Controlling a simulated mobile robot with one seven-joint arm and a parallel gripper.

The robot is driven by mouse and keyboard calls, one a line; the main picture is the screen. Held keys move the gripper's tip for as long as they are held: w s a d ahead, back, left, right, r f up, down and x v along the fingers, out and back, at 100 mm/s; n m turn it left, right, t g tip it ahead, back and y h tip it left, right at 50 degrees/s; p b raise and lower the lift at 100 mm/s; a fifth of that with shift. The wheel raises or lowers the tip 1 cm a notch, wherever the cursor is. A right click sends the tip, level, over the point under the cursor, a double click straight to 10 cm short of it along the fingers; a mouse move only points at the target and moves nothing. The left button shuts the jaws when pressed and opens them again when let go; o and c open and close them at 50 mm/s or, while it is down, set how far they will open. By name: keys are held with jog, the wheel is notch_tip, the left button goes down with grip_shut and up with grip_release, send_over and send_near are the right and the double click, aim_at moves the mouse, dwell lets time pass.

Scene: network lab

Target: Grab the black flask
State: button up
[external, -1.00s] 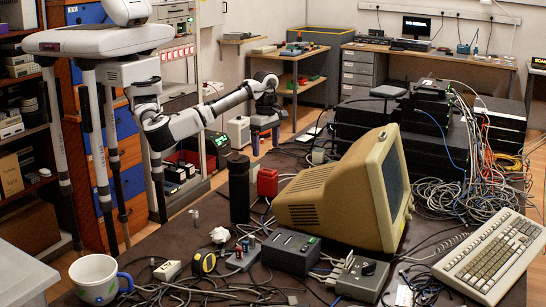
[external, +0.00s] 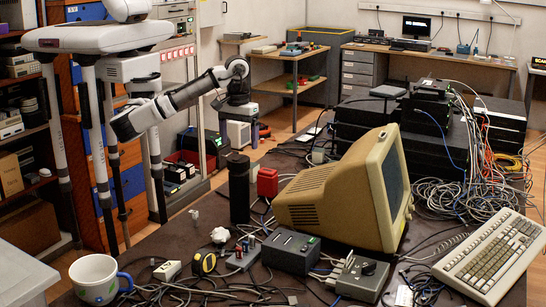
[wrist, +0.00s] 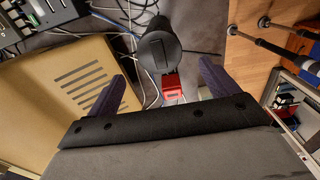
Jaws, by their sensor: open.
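The black flask (external: 239,190) stands upright on the dark table, left of the beige monitor. In the wrist view the black flask (wrist: 157,50) shows its round lid, just beyond and between the lines of my two fingers. My gripper (external: 238,142) points down above the flask in the external view. Its fingers are spread, with nothing held between them, as the wrist view of my gripper (wrist: 161,86) also shows. I see no contact between fingers and flask.
A red box (external: 267,182) stands close to the right of the flask. The beige monitor (external: 335,195) is further right. A black device (external: 290,249), cables and a mug (external: 94,280) are nearer the front.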

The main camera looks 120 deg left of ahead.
aim_at(239, 158)
jog(key=shift+d+f+p, duration=0.15)
jog(key=shift+f+p, duration=0.15)
jog(key=shift+f, duration=1.65)
jog(key=shift+d+f+p, duration=0.15)
jog(key=shift+f+p, duration=0.15)
jog(key=shift+f, duration=1.6)
jog(key=shift+r, duration=0.1)
grip_shut()
